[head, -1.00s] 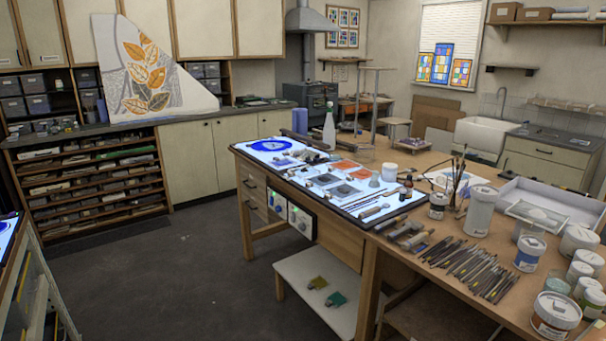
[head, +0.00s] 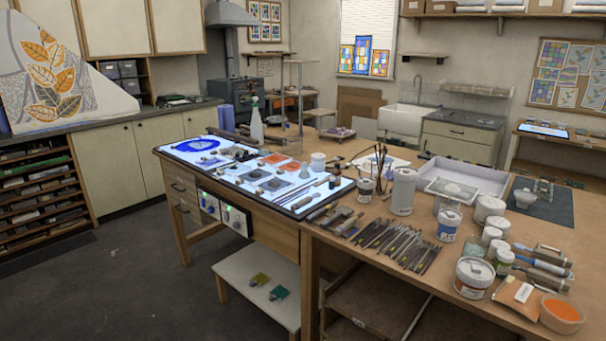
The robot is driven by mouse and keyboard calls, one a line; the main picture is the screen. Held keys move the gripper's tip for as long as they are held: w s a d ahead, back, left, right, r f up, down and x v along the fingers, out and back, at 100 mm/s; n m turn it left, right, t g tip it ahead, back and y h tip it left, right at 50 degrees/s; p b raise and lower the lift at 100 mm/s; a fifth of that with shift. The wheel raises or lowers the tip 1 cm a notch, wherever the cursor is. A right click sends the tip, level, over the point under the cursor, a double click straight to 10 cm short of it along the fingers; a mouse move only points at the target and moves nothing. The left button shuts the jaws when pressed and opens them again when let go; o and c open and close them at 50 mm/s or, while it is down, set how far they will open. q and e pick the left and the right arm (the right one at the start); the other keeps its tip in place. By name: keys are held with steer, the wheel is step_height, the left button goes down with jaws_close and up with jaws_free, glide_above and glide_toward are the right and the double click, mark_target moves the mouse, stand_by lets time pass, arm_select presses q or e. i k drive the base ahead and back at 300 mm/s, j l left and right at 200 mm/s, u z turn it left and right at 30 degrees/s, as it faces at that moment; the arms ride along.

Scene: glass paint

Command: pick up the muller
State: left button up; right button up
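What may be the muller, a small pale upright piece (head: 543,189), stands on a dark grey mat (head: 562,207) at the right end of the workbench in the head view. A low whitish round piece (head: 524,198) sits beside it on the mat. Both are small in the picture, so I cannot tell for sure which one is the muller. A small grey knob-like piece (head: 305,170) also stands on the lit panel, and I cannot tell what it is. Neither of my grippers is in view.
The wooden workbench (head: 390,275) holds several brushes (head: 395,243), white tubs (head: 403,191), a white tray (head: 470,178) and an orange bowl (head: 562,315). A lit panel (head: 215,160) lies at its left end. A low white shelf (head: 250,262) is beneath. Grey floor (head: 120,275) is clear at left.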

mark_target(304, 174)
steer(key=i+j, duration=0.3)
steer(key=i, duration=0.2)
steer(key=i+j+u, duration=0.1)
steer(key=i+j, duration=0.15)
steer(key=i, duration=0.25)
steer(key=i+j, duration=0.25)
steer(key=i, duration=0.25)
steer(key=u, duration=0.05)
